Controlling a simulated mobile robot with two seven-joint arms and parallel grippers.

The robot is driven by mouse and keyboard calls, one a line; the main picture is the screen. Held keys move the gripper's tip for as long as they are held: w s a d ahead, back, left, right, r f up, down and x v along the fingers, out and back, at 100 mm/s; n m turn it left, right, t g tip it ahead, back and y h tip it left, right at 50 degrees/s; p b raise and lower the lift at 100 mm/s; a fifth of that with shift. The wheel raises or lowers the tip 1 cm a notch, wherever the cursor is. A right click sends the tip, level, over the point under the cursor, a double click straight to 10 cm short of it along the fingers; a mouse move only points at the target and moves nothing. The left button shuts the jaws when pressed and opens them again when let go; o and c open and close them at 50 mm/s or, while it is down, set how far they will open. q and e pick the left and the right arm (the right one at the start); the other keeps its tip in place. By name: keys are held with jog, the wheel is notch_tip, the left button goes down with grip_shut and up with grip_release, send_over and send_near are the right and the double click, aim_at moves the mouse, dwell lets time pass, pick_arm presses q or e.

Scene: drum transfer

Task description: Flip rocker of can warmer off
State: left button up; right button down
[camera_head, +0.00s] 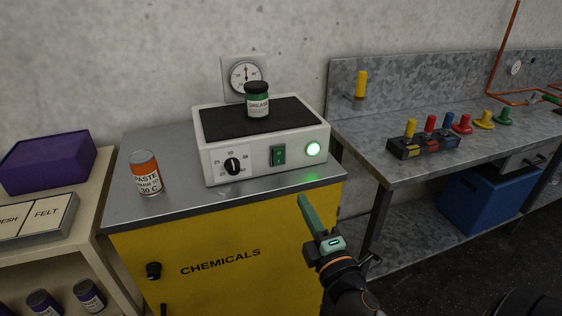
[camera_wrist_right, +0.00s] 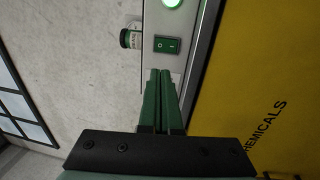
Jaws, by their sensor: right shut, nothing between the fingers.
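The can warmer (camera_head: 217,155) is a white box with a black top mat, standing on a yellow cabinet. Its green rocker (camera_head: 278,155) is on the front face, between a black dial (camera_head: 233,166) and a lit green lamp (camera_head: 313,149). The rocker also shows in the right wrist view (camera_wrist_right: 166,45), just beyond my fingertips and apart from them. A green grease can (camera_head: 257,102) stands on the mat. My right gripper (camera_head: 305,199) is shut and empty, in front of the cabinet, below and right of the rocker. My left gripper is not in view.
An orange paste can (camera_head: 145,172) stands left of the warmer on the cabinet (camera_head: 220,258) top. A gauge (camera_head: 244,75) is on the wall behind. A grey bench (camera_head: 391,177) with coloured plugs is at right, a shelf with a purple box (camera_head: 49,163) at left.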

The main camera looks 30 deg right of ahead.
jog(key=p, duration=0.3)
send_near(278, 153)
jog(key=x, duration=0.5)
jog(key=shift+w, duration=0.1)
jog(key=shift+x, duration=0.85)
jog(key=shift+f, duration=0.1)
jog(key=shift+w+d, duration=0.1)
jog(key=shift+w, duration=0.1)
jog(key=shift+s, duration=0.1)
